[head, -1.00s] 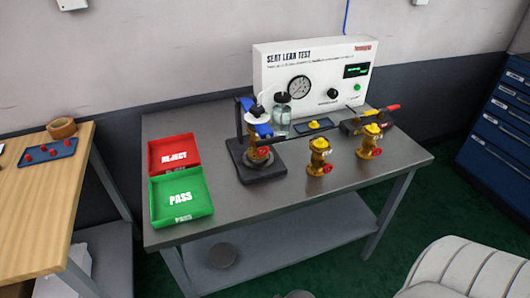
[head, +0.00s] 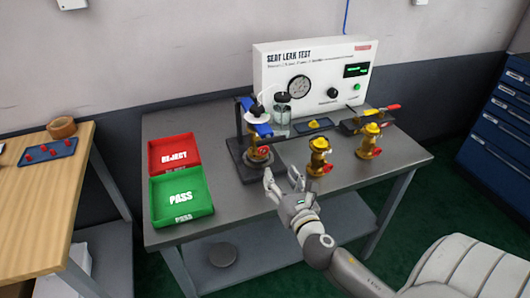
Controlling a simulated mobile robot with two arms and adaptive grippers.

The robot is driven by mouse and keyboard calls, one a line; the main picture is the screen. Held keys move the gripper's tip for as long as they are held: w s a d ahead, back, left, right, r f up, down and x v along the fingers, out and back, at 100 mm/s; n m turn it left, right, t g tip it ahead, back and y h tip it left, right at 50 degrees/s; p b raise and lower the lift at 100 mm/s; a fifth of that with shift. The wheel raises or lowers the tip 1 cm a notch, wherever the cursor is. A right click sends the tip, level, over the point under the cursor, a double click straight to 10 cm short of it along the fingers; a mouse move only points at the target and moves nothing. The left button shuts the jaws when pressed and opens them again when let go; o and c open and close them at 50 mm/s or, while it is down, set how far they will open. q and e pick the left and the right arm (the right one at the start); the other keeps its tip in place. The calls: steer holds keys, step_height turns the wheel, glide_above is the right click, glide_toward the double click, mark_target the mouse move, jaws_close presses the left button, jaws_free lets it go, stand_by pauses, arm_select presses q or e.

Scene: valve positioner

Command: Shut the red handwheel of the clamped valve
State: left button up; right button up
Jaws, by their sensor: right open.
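The clamped valve (head: 257,157) is a brass body standing in the dark fixture on the grey bench, under a blue clamp (head: 262,130). Its red handwheel (head: 264,151) faces the front right and is small in the picture. My right gripper (head: 282,177) is open and empty, with its two fingers spread. It is in front of the fixture, just below and right of the handwheel in the picture, apart from it. My left gripper is not in view.
Two loose brass valves with red handwheels (head: 319,157) (head: 369,141) stand right of the fixture. The seat leak test box (head: 325,62) and a jar (head: 282,110) are behind. A red reject tray (head: 173,150) and a green pass tray (head: 181,197) lie at left.

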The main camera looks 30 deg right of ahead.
mark_target(264, 151)
steer(key=w, duration=0.3)
steer(key=w+d+n, duration=0.1)
steer(key=w, duration=0.3)
steer(key=w+d+n+p, duration=0.1)
steer(key=w, duration=0.3)
steer(key=shift+d+r+t+y, duration=0.1)
steer(key=shift+r+t+y, duration=0.2)
steer(key=shift+y, duration=0.1)
steer(key=c, duration=1)
